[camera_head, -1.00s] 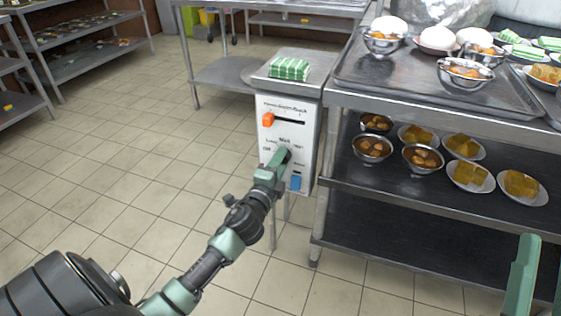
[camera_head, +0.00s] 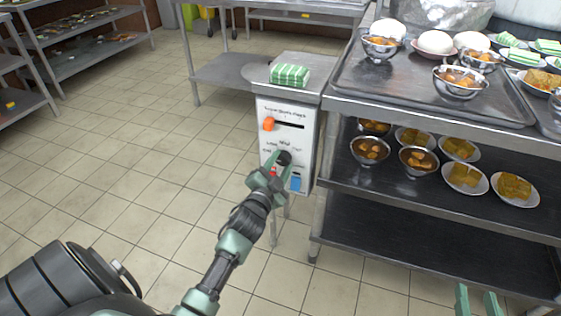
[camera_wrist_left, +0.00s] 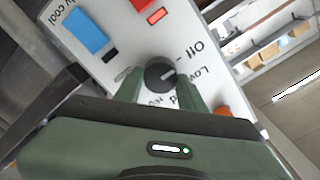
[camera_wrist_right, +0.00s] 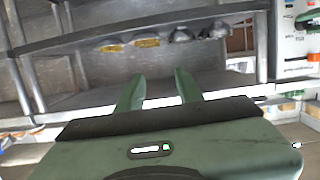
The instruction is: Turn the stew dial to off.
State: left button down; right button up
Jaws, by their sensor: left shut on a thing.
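The dark round stew dial (camera_head: 284,158) is on the front of a white control panel (camera_head: 301,140). My left gripper (camera_head: 269,172) comes in from the lower left. In the left wrist view my left gripper (camera_wrist_left: 160,88) has a finger on each side of the dial (camera_wrist_left: 158,72) and is shut on it. The dial's pale mark points to the right, toward the "Off" and "Low" lettering; I cannot tell exactly which. My right gripper (camera_head: 478,302) is open and empty at the lower right, and it also shows open in the right wrist view (camera_wrist_right: 160,85).
The panel has an orange slider (camera_head: 269,123), a blue switch (camera_head: 295,182) and a red light (camera_wrist_left: 156,16). A green-striped bundle (camera_head: 290,75) lies on top. A metal rack (camera_head: 440,115) with bowls and plates stands to the right. The tiled floor to the left is clear.

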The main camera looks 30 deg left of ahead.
pick_arm(q)
jog(key=shift+n, duration=0.3)
pick_arm(e)
jog(key=shift+s+d+f+g+h, duration=0.1)
jog(key=shift+s+f+g+h, duration=0.1)
jog(key=shift+f, duration=0.15)
jog(key=shift+s+d+f+g+h, duration=0.1)
jog(key=shift+f+g, duration=0.1)
jog(key=shift+f, duration=0.15)
pick_arm(q)
jog(key=c, duration=0.8)
grip_release()
jog(key=shift+f, duration=0.1)
jog(key=shift+c, duration=0.2)
pick_arm(e)
jog(key=shift+w, duration=0.1)
pick_arm(q)
jog(key=shift+s, duration=0.25)
jog(key=p+v, duration=0.1)
jog(key=v, duration=0.6)
jog(key=shift+s+p, duration=0.2)
jog(key=shift+p, duration=0.2)
pick_arm(e)
jog(key=s+d+f+g+h, duration=0.1)
jog(key=s+d+f+g, duration=0.1)
jog(key=s+f+g, duration=0.2)
notch_tip(320, 180, down, 3)
jog(key=shift+s+r+g, duration=0.15)
jog(key=shift+s+g, duration=0.15)
jog(key=shift+s, duration=0.2)
